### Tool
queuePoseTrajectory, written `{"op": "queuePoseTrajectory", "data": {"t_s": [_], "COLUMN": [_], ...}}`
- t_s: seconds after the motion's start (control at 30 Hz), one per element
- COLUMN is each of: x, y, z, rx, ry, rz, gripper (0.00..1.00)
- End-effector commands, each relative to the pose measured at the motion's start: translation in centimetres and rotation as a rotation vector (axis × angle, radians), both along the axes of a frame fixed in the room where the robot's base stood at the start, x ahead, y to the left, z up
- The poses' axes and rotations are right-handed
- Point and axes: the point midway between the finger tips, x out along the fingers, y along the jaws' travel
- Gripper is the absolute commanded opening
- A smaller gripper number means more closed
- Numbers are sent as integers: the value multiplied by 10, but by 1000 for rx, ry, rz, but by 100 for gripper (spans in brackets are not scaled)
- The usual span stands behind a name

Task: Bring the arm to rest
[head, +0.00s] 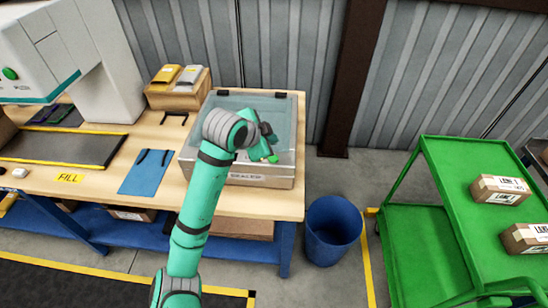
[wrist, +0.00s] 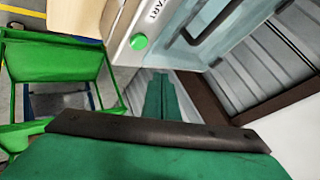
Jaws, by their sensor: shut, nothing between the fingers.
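My green arm (head: 198,200) reaches up over the workbench, bent at a grey joint. My gripper (head: 264,150) is in front of the clear-lidded box (head: 189,156) on the bench in the head view and hides part of it. Whether it touches the box cannot be told. In the wrist view my gripper (wrist: 160,96) has its green fingers together, with nothing seen between them. A pale panel with a green button (wrist: 138,41) and lettering ending in "ART" is beyond the fingers there.
A green cart (head: 420,222) with several cartons stands at the right, and a blue bin (head: 333,230) is between it and the bench (head: 278,205). A dark post (head: 352,80) rises behind.

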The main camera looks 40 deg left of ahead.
Motion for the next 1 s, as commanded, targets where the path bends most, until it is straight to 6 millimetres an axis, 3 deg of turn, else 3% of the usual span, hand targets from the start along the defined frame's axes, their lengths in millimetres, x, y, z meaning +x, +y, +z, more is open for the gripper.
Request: {"op": "queuePoseTrajectory", "data": {"t_s": [0.57,0.67,1.0], "x": [4,17,64], "y": [-7,-25,-131], "z": [-3,-9,-42], "rx": [-14,-53,-313], "ry": [-15,-59,-310], "rz": [-3,-3,39], "gripper": [0,0,0]}}
